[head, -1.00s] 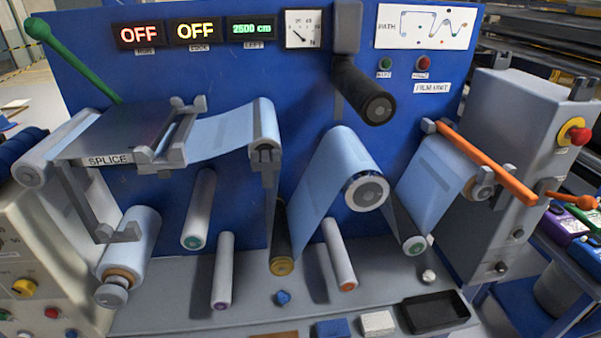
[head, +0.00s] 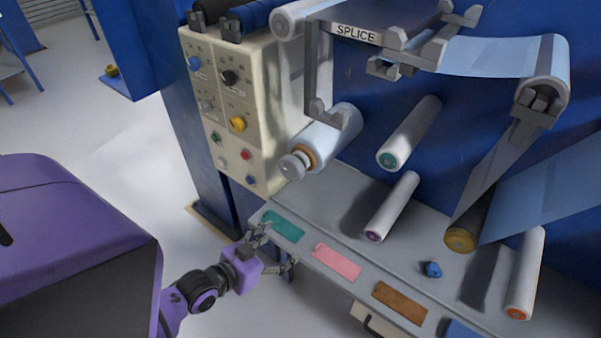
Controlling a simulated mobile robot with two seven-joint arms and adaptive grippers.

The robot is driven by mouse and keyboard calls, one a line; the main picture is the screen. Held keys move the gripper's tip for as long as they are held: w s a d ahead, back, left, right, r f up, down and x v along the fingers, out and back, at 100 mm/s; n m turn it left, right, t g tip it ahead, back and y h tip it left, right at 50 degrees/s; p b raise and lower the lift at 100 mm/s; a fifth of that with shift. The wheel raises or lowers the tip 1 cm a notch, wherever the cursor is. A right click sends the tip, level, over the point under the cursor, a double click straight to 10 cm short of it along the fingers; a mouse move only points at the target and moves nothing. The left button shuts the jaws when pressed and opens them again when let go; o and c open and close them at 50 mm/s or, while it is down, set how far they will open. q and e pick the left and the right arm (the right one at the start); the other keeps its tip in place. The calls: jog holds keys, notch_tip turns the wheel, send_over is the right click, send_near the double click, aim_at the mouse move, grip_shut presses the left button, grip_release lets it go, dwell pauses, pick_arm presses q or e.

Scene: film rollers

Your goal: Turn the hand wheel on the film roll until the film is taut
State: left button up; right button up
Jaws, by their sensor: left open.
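The film roll (head: 333,132) is a pale blue cylinder at the left end of the blue machine. Its grey hand wheel (head: 291,167) sticks out at the front end, beside an orange-brown core ring. The blue film (head: 490,57) runs from the splice table (head: 365,35) over a roller at the right. My left gripper (head: 279,247) is low by the front edge of the grey shelf, below the hand wheel and apart from it. Its fingers are spread and hold nothing. My right gripper is not in view.
A beige control box (head: 228,115) with coloured knobs stands left of the roll. Teal (head: 283,226), pink (head: 337,262) and brown (head: 400,303) strips lie along the shelf edge. A blue knob (head: 431,269) lies further right. White and dark rollers stick out above the shelf.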

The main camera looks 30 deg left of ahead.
pick_arm(q)
jog(key=w+a+r+t, duration=0.2)
jog(key=w+a+r, duration=0.2)
jog(key=w, duration=0.2)
jog(key=n+t+y, duration=0.1)
jog(key=n+t, duration=0.2)
send_near(289, 170)
jog(key=w, duration=0.9)
jog(key=shift+d, duration=0.3)
jog(key=shift+w, duration=0.55)
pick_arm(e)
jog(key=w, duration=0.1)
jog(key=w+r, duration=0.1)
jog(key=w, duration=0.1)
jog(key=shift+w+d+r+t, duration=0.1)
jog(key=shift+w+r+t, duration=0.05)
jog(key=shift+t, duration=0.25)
pick_arm(q)
jog(key=c, duration=1.1)
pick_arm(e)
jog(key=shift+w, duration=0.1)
